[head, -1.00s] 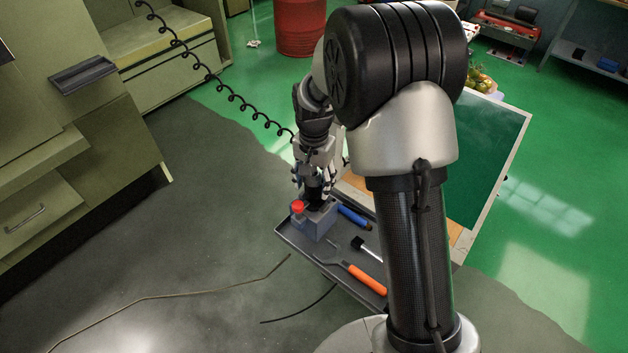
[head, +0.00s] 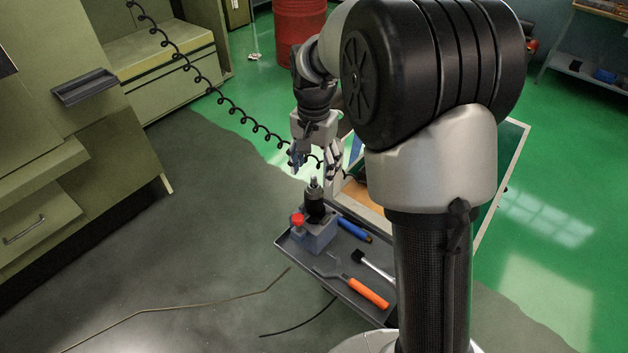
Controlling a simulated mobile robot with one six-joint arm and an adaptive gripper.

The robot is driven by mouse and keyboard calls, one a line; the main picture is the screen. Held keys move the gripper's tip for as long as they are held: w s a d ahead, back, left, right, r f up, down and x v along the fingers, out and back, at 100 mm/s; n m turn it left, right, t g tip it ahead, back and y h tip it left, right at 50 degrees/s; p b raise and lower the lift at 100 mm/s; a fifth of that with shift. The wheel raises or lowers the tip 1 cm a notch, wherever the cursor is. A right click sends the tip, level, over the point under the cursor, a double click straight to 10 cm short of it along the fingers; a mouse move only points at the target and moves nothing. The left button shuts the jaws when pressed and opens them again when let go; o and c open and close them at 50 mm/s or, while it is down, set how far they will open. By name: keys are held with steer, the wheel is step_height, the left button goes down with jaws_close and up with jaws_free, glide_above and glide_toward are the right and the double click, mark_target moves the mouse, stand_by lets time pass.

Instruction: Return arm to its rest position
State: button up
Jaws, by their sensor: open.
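My gripper (head: 314,165) is open and empty. It points down, a little above a black cylindrical part with a metal tip (head: 315,200). That part stands upright in a grey block (head: 318,238) that has a red knob (head: 297,219) at its left. The gripper fingers are apart from the part, with a visible gap. My arm reaches from the right foreground over to the tray and hides much of the cart.
The grey tray (head: 290,255) also holds a blue-handled tool (head: 355,231), a black-headed tool (head: 372,264) and an orange-handled tool (head: 368,293). A coiled black cable (head: 208,93) runs behind the gripper. Olive cabinets (head: 75,150) stand at left, a red barrel (head: 300,35) behind. Floor left of the tray is largely clear.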

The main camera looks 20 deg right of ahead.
steer(key=shift+r, duration=0.95)
steer(key=shift+s+r, duration=0.1)
steer(key=shift+r, duration=0.05)
steer(key=s+r+n+t+b, duration=0.1)
steer(key=s+r+n+t, duration=0.2)
steer(key=s, duration=0.6)
steer(key=s+r+n+b, duration=0.1)
steer(key=s+r+n, duration=0.1)
steer(key=s+r, duration=0.55)
steer(key=s+f+n+t, duration=0.1)
steer(key=s+f+n, duration=0.2)
steer(key=s, duration=0.8)
steer(key=shift+f+t+b, duration=0.3)
steer(key=shift+f+b, duration=0.15)
steer(key=shift+f, duration=0.45)
